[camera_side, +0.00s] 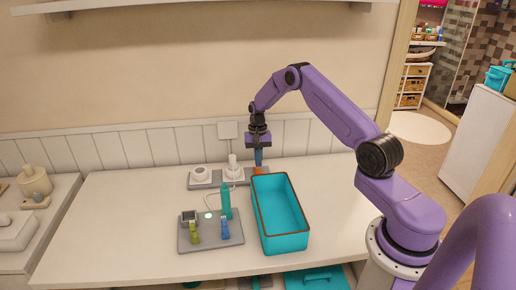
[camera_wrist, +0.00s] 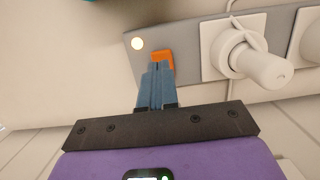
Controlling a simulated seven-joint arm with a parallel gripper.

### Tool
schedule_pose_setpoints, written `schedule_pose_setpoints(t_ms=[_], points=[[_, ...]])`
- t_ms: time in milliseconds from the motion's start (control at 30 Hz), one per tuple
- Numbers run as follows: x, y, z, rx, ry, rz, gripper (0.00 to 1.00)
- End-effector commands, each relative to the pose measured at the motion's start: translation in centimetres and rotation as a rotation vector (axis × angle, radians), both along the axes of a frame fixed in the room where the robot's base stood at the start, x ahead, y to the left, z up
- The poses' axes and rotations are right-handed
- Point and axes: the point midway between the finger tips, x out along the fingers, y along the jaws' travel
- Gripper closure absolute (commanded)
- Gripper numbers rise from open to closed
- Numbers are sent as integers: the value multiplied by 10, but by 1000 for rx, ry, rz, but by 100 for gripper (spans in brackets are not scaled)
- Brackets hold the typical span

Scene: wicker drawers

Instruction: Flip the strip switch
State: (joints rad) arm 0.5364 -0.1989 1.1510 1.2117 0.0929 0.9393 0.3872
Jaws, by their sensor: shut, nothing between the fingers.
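The grey power strip (camera_side: 213,183) lies along the back of the table by the wall. It also shows in the wrist view (camera_wrist: 185,30). Its orange switch (camera_wrist: 163,55) is at one end, and a small round light (camera_wrist: 137,43) glows beside it. My gripper (camera_wrist: 157,67) is shut and empty, with its blue-grey fingertips right at the switch, covering part of it. I cannot tell whether they touch it. In the side view my gripper (camera_side: 258,164) points down at the right end of the strip. Which way the switch is tilted is unclear.
A white plug (camera_wrist: 255,60) sits in the strip near my fingers, with a cord. A teal bin (camera_side: 280,240) stands in front of the strip. A grey charging tray (camera_side: 208,246) with a teal upright item (camera_side: 225,201) is left of the bin. The table's left side is clear.

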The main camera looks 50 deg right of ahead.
Motion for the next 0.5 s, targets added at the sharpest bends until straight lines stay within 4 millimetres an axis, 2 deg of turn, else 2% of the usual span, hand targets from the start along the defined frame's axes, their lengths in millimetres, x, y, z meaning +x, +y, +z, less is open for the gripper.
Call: schedule_pose_setpoints(t_ms=[200,500], points=[[-2,3,-19,1,-1,0,100],[-2,3,-22,0,-1,0,100]])
